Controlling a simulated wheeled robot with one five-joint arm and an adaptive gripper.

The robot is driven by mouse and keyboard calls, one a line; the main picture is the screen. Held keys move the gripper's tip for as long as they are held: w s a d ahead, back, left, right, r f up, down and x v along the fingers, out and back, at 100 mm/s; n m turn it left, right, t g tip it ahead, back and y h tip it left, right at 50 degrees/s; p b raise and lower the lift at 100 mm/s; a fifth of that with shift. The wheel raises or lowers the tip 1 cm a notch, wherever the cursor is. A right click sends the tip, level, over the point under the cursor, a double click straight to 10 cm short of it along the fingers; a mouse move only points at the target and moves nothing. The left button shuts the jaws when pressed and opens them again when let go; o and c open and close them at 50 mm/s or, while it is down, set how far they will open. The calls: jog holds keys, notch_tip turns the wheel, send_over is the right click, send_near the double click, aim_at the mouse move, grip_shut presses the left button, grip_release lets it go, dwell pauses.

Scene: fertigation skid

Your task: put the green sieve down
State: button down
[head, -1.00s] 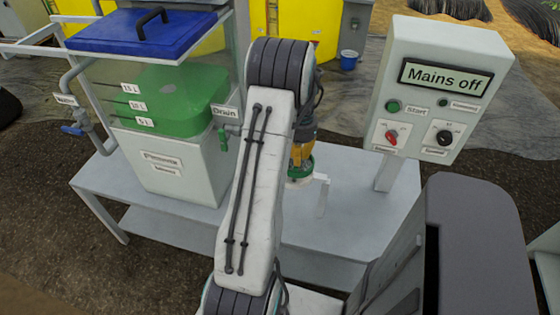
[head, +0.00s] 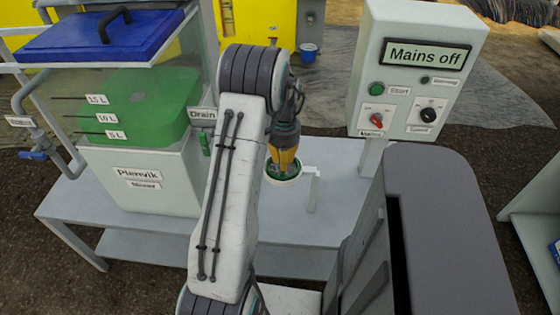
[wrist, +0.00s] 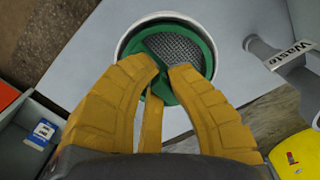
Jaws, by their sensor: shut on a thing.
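The green sieve (wrist: 207,58) is a round green ring with grey mesh, seen in the wrist view just beyond my fingertips. My gripper (wrist: 165,70) has yellow fingers shut on the sieve's green middle part. In the head view my gripper (head: 284,155) points down, with the sieve (head: 272,171) directly below it. The sieve lies within the outline of a white round rim (wrist: 124,44), which also shows in the head view (head: 283,183). I cannot tell whether the sieve rests on that rim or hangs just above it. My fingers hide part of the sieve.
A grey table (head: 335,205) carries the tank (head: 150,180) with green liquid and a blue lid (head: 100,38). The drain valve (head: 205,143) is left of my arm. A control panel (head: 415,75) reads "Mains off". A grey pipe labelled Waste (wrist: 285,62) is right of the rim.

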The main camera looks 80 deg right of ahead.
jog(key=shift+f, duration=0.2)
jog(key=c, duration=1.3)
grip_release()
jog(key=shift+r, duration=0.1)
jog(key=shift+c, duration=0.2)
notch_tip(320, 180, up, 12)
jog(key=shift+d+r, duration=0.15)
